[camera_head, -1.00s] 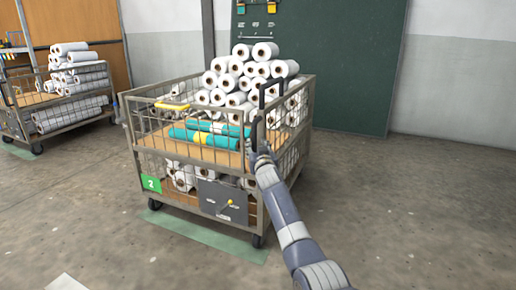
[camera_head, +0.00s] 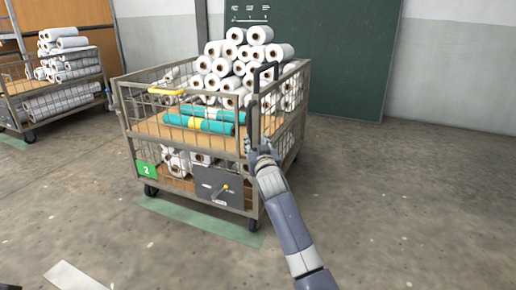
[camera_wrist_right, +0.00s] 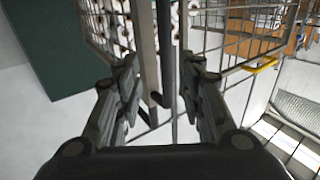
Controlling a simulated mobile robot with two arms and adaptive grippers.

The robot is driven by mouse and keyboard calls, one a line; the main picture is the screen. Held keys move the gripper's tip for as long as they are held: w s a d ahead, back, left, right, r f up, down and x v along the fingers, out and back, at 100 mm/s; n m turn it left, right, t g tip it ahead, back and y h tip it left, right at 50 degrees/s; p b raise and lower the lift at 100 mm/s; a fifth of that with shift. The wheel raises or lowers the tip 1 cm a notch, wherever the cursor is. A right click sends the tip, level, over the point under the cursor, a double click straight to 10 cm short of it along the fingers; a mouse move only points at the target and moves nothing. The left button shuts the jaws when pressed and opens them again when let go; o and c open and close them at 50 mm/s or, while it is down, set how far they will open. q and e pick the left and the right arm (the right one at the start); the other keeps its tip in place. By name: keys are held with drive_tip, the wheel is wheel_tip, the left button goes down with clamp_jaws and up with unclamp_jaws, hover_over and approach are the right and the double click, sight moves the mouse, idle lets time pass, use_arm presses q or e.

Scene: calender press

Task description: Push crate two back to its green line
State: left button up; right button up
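My right gripper (camera_head: 256,146) is at the crate's near right corner, by the tall dark handle (camera_head: 255,100). In the right wrist view its fingers (camera_wrist_right: 158,80) are apart, with the upright bars between them. My left gripper is out of view.
Another cart of white rolls (camera_head: 62,97) stands at the left. A dark green board (camera_head: 355,60) is on the wall behind. The floor (camera_head: 400,200) to the right is clear. A pale floor strip (camera_head: 75,277) lies at the lower left.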

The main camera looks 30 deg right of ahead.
drive_tip(key=shift+v, duration=1.25)
